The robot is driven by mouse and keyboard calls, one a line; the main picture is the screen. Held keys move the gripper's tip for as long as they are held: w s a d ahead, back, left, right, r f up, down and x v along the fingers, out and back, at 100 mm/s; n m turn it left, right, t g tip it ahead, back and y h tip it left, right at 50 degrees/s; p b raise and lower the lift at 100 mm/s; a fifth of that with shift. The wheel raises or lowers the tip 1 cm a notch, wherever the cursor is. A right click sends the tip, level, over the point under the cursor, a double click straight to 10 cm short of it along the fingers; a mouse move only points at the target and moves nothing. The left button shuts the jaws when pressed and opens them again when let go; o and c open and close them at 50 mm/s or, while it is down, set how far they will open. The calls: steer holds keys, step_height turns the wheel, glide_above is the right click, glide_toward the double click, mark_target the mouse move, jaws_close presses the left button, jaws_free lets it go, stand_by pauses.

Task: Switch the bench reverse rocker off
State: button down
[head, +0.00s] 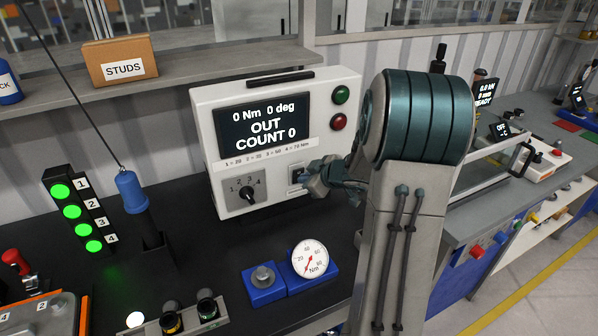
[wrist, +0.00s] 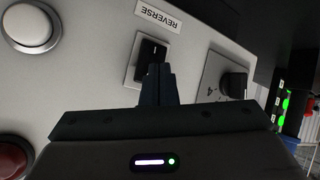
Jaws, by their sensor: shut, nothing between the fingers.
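The reverse rocker (wrist: 152,50) is a black switch on a light plate, below an upside-down REVERSE label (wrist: 158,15) in the wrist view. In the head view the rocker (head: 296,176) is partly hidden behind my gripper, low on the front of the white controller box (head: 205,130). The box's screen (head: 262,122) reads "0 Nm 0 deg OUT COUNT 0". My gripper (wrist: 159,70) is shut and empty, its fingertips over the rocker's near end. I cannot tell whether they touch it. It also shows in the head view (head: 310,180).
A selector knob (head: 246,193) sits left of the rocker; green (head: 341,94) and red (head: 338,122) buttons are at the box's upper right. A blue screwdriver (head: 131,192) hangs at left. A torque gauge (head: 310,258) stands in front. A STUDS box (head: 120,62) is on the shelf.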

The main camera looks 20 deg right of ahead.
steer(key=shift+w, duration=0.15)
steer(key=shift+w+p, duration=0.35)
steer(key=shift+w, duration=0.05)
stand_by(0.7)
steer(key=shift+s, duration=0.15)
steer(key=shift+s, duration=0.7)
steer(key=s, duration=0.3)
steer(key=s+f, duration=0.1)
steer(key=s, duration=0.1)
steer(key=shift+d, duration=0.1)
stand_by(0.5)
